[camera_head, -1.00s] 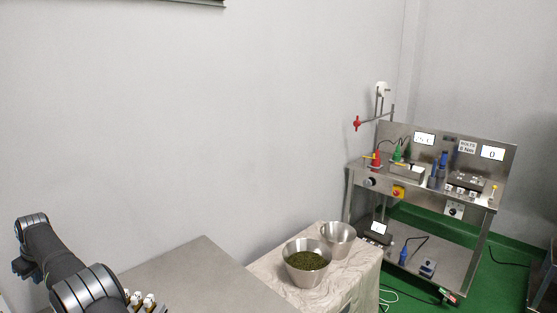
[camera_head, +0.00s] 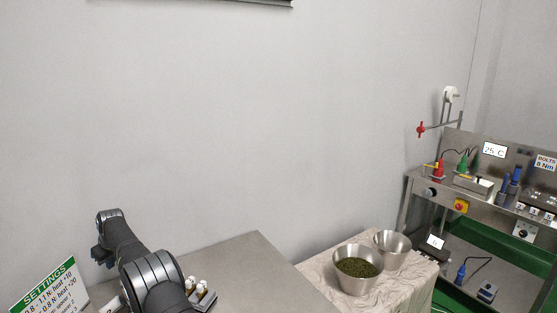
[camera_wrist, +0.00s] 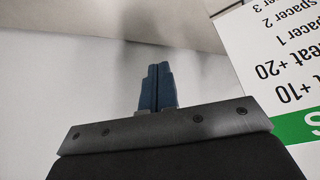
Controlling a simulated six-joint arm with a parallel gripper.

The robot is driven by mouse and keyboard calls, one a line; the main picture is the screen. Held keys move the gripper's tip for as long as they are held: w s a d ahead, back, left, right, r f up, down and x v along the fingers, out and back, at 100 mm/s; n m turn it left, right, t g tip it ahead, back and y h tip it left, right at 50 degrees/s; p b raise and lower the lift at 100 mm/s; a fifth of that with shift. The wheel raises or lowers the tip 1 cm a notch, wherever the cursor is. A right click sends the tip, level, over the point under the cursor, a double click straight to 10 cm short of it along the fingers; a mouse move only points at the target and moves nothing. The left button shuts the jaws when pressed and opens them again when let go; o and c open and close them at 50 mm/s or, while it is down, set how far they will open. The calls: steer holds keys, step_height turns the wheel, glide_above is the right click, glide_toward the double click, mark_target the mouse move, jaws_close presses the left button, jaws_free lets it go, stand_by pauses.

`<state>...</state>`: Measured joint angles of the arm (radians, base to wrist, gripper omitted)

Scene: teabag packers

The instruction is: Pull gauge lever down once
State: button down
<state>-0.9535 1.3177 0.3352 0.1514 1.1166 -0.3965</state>
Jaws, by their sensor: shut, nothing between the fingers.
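My gripper (camera_wrist: 157,88) shows in the wrist view with its two blue fingers together and nothing between them. In that view it is close to a white sign with a green band, seen upside down. In the head view my dark arm is at the lower left, and my fingers cannot be made out there. I cannot identify a gauge lever in either current view. A red-handled fitting (camera_head: 421,129) sticks out on a rod at the right, but I cannot tell whether it belongs to a gauge.
The settings sign (camera_head: 50,288) stands at the lower left. A steel table (camera_head: 245,268) holds small white-capped bottles (camera_head: 199,287). Right of it are a bowl of green leaves (camera_head: 357,285), an empty bowl (camera_head: 391,243) and a steel workstation (camera_head: 405,205).

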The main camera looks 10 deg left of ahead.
mark_target(119, 289)
steer(key=shift+f, duration=4.6)
steer(key=shift+s+d+f, duration=0.1)
steer(key=shift+d+f, duration=0.05)
steer(key=shift+f, duration=0.35)
steer(key=shift+s+d+f, duration=0.1)
steer(key=shift+f, duration=0.4)
steer(key=shift+w+a+r, duration=0.1)
steer(key=shift+a+r, duration=0.05)
steer(key=shift+r, duration=1.4)
steer(key=shift+w+a+r, duration=0.1)
steer(key=shift+r, duration=1.4)
step_height(119, 289, up, 7)
